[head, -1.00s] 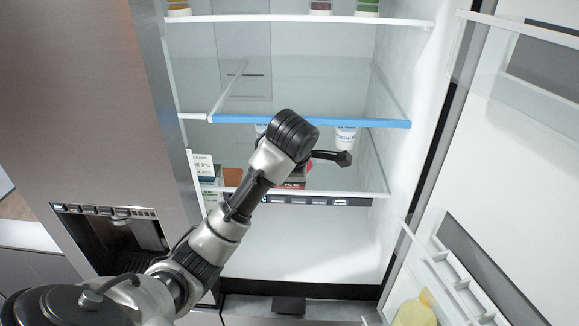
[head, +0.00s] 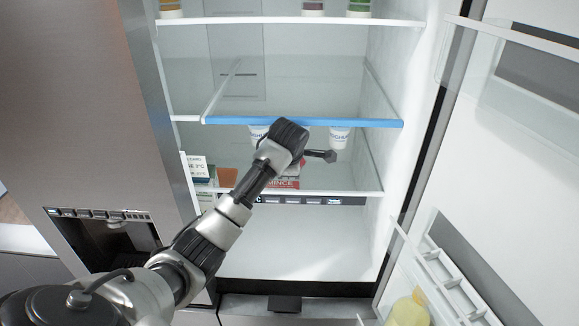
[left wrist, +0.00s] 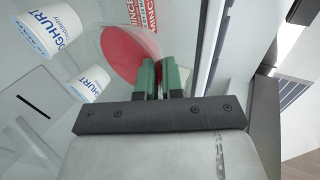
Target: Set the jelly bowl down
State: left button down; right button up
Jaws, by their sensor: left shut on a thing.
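The jelly bowl (left wrist: 132,50) shows in the left wrist view as a round red shape, with its edge between my left gripper's green fingertips (left wrist: 166,72). My left gripper is shut on it. In the head view my left wrist is in front of the fridge's middle shelf with its blue front edge (head: 300,122). The wrist hides the bowl there, so I cannot tell whether it touches a shelf. My right gripper is in neither view.
White yoghurt tubs (head: 339,137) (left wrist: 51,36) are near the wrist. A red mince pack (head: 283,183) and cartons (head: 198,170) stand on the shelf below. The open fridge door (head: 500,170) is at right. The lower compartment (head: 300,245) looks empty.

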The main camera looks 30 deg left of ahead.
pick_arm(q)
jog(key=shift+s, duration=0.1)
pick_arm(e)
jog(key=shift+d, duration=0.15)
pick_arm(q)
jog(key=c, duration=1.3)
grip_release()
jog(key=shift+d, duration=0.1)
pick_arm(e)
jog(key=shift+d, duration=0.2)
pick_arm(q)
jog(key=shift+o, duration=0.2)
jog(key=shift+s+r+b, duration=0.15)
jog(key=shift+r+b, duration=0.1)
jog(key=shift+b, duration=0.2)
jog(key=shift+b+v, duration=1.15)
jog(key=s+d+p, duration=0.2)
jog(key=s+d, duration=0.4)
jog(key=s, duration=0.4)
jog(key=shift+d, duration=0.25)
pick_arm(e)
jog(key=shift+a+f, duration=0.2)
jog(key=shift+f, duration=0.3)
pick_arm(q)
jog(key=shift+s, duration=0.1)
